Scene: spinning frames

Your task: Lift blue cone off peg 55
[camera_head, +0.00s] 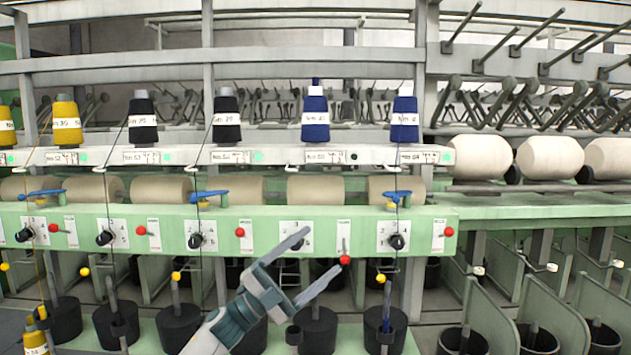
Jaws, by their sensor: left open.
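Two blue cones stand upright on the white peg rail (280,154). One blue cone (315,114) is right of centre, with a blue tip above its white top. The other blue cone (404,116) is at the rail's right end. Both have white label bands. The rail's peg labels are too small to read surely, so I cannot tell which is peg 55. My left gripper (322,250) is open and empty, fingers spread up and right. In the picture it is below both blue cones, in front of the green panel's lower edge. My right gripper is not in view.
Black cones (143,118) and yellow cones (67,122) share the rail to the left. The green panel (270,225) has knobs and red buttons. Dark pots (180,325) stand below. Large cream rolls (480,157) and metal arms fill the right.

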